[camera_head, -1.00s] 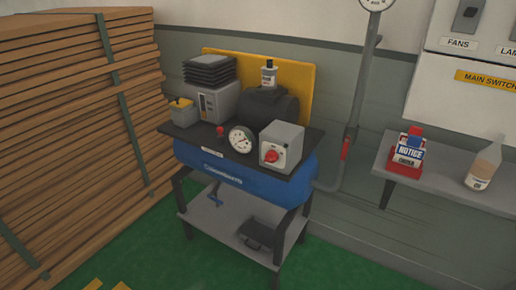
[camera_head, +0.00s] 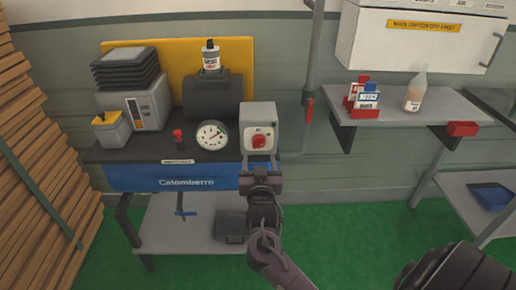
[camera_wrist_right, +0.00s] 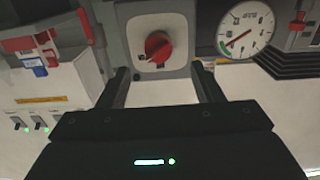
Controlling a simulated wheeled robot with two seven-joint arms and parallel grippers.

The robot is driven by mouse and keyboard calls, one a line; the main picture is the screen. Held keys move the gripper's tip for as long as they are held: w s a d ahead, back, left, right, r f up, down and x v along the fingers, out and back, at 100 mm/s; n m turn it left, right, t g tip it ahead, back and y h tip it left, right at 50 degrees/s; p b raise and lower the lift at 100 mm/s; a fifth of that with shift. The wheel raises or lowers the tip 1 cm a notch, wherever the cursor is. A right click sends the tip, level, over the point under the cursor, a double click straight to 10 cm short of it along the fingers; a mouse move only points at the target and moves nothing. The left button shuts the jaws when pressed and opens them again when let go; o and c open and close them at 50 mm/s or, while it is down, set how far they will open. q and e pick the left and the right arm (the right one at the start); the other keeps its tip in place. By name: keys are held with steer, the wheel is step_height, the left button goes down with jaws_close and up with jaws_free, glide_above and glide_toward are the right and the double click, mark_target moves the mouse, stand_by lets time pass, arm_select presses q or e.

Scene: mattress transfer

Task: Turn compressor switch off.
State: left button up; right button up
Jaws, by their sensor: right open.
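The compressor switch is a red rotary knob on a pale grey box (camera_head: 257,118) at the right end of the compressor top. The red knob (camera_head: 259,141) faces me. In the right wrist view the knob (camera_wrist_right: 158,46) shows just ahead, between the two fingers, its pointer slanted. My right gripper (camera_head: 262,168) is open and empty, just below and in front of the knob. In the wrist view its fingers (camera_wrist_right: 161,78) stand apart, one on each side of the knob; I see no contact. The blue compressor tank (camera_head: 150,178) lies under the black top. My left gripper is out of view.
A round gauge (camera_head: 212,135) and a small red button (camera_head: 178,135) sit left of the switch. A vertical pipe with a red lever (camera_head: 309,110) stands to the right. A wall shelf (camera_head: 400,107) holds a bottle. Stacked planks (camera_head: 50,170) fill the left.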

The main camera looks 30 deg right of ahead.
mark_target(259, 147)
steer(key=x, duration=0.6)
steer(key=shift+w+d+p, duration=0.1)
steer(key=shift+d+p, duration=0.1)
steer(key=shift+p, duration=0.15)
steer(key=shift+w+d, duration=0.2)
steer(key=shift+w, duration=0.15)
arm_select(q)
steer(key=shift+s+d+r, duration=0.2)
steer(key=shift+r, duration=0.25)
arm_select(e)
steer(key=shift+f, duration=0.1)
steer(key=shift+c, duration=0.3)
steer(key=c, duration=0.9)
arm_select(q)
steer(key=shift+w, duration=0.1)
